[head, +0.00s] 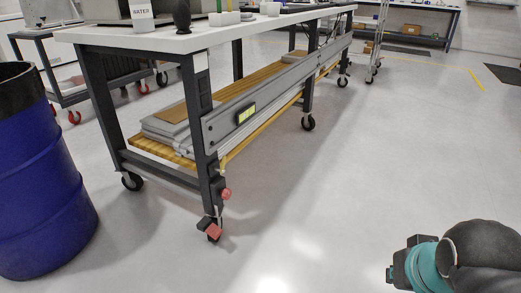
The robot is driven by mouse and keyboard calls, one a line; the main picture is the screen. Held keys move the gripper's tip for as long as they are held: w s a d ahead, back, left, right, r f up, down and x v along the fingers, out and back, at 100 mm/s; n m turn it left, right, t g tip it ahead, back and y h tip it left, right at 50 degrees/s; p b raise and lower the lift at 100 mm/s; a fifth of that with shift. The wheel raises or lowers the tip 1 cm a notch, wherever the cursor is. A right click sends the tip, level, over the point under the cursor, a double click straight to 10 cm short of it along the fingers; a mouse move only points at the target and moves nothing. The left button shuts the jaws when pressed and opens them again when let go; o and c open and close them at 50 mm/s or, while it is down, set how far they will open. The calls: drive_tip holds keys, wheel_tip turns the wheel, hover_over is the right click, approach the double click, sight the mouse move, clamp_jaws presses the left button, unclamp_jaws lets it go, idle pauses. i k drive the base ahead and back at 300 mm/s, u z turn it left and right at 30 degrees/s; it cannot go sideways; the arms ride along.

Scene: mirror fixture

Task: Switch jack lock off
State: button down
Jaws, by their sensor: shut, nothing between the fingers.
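A workbench (180,43) on casters stands in the middle of the head view. Its near front leg (201,150) carries two red parts low down: an upper red piece (226,194) on a dark bracket, and a lower red pedal-like piece (211,230) over the caster at the floor. I cannot tell which one is the jack lock or its setting. My gripper (393,272) is at the lower right, dark with teal parts, shut and empty. It is well apart from the leg and the red parts. Its fingers show only small and partly.
A blue drum (40,190) stands at the left. A dark cart (75,95) with red-marked casters is behind it. The bench's lower wooden shelf (160,150) holds grey panels. The floor (330,200) between the bench and my arm is clear.

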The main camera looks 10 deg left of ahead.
sight(223, 170)
drive_tip(key=z, duration=0.05)
drive_tip(key=i, duration=1.35)
drive_tip(key=u, duration=0.85)
